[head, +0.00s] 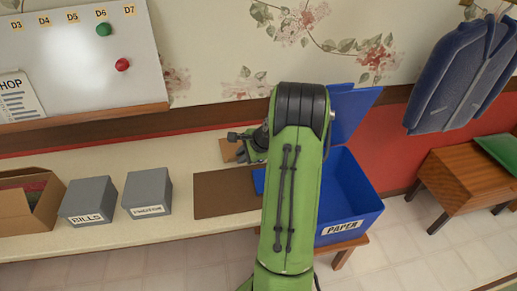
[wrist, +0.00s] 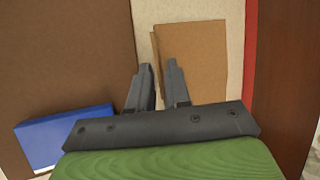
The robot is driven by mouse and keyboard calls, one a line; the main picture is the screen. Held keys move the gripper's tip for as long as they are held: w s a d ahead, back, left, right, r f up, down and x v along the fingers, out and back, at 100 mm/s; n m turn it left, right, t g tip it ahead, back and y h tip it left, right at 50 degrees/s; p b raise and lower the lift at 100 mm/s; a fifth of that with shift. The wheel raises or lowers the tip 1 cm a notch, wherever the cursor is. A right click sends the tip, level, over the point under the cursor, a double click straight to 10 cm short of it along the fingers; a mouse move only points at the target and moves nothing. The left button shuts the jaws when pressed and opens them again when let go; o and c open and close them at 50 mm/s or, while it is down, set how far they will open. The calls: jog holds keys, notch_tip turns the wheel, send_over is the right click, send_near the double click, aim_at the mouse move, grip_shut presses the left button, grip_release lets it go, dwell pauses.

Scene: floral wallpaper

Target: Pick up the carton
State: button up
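A light-brown flat carton (wrist: 193,58) lies on the pale table against the wall side in the wrist view. In the head view a small part of it (head: 228,150) shows just behind my gripper. My gripper (wrist: 158,66) is at the carton's near left edge. Its two dark fingers stand apart with a narrow gap. The right finger overlaps the carton in the picture, and the carton's left edge shows between the fingertips. I cannot tell whether they touch it. In the head view my gripper (head: 240,147) is partly hidden by my arm.
Two grey boxes (head: 88,203) (head: 147,194) and an open cardboard box (head: 35,210) stand left. A blue "PAPER" bin (head: 350,208) is right of my arm.

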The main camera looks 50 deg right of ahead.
jog(key=shift+w+f, duration=0.35)
jog(key=shift+f, duration=0.2)
jog(key=shift+r, duration=0.15)
jog(key=shift+c, duration=0.2)
jog(key=shift+s, duration=0.1)
grip_shut()
notch_tip(320, 180, up, 10)
jog(key=p, duration=0.3)
jog(key=shift+p, duration=0.35)
jog(key=shift+r, duration=0.1)
